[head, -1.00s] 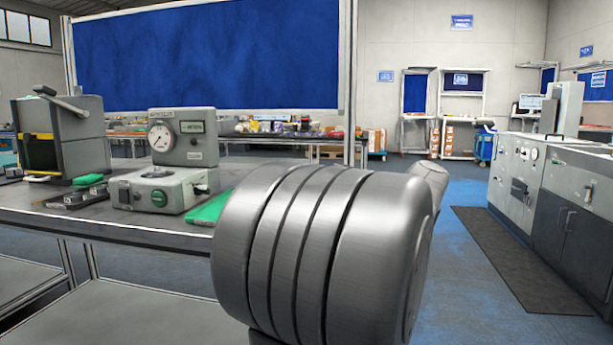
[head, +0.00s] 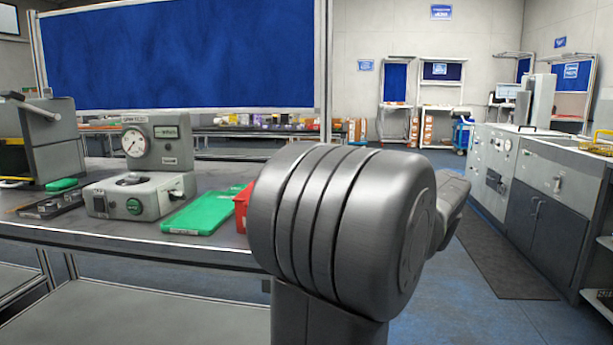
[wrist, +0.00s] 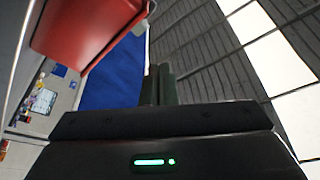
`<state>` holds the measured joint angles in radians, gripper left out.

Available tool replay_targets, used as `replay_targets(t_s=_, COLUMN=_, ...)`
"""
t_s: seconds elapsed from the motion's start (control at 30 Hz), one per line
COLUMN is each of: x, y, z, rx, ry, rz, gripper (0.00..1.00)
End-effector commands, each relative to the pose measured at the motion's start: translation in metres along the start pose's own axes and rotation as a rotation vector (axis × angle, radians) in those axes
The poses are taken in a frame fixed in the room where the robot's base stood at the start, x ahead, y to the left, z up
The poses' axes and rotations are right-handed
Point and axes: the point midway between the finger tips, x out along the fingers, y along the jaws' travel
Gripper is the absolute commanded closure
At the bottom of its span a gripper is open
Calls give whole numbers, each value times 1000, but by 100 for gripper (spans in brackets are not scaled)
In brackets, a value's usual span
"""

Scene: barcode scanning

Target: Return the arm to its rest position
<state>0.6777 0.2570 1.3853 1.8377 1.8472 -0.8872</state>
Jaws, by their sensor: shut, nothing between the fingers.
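My arm fills the lower middle of the head view, with a large grey rounded joint (head: 335,225) in front of the bench's right end. A further arm link (head: 450,205) shows behind it on the right. My gripper is hidden in the head view. In the wrist view my gripper (wrist: 158,82) has its dark fingers together, with nothing between them. It points up toward the dark roof, and a green light glows on its housing.
The grey workbench (head: 90,228) holds a dial gauge device (head: 150,160), a green clipboard (head: 203,212) and a red object (head: 241,208) partly behind my arm. A red surface (wrist: 85,28) is near my gripper. Grey cabinets (head: 545,195) stand right; blue floor lies between.

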Motion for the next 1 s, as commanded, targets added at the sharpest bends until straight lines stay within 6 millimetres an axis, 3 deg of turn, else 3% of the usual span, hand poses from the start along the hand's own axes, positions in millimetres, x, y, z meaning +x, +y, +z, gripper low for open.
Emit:
replay_targets(t_s=0.47, x=3, y=0, z=1, rx=-1, ry=-2, rz=-1, gripper=100)
replay_targets(t_s=1.0, x=91, y=-19, z=9, rx=-1, ry=-4, rz=-3, gripper=100)
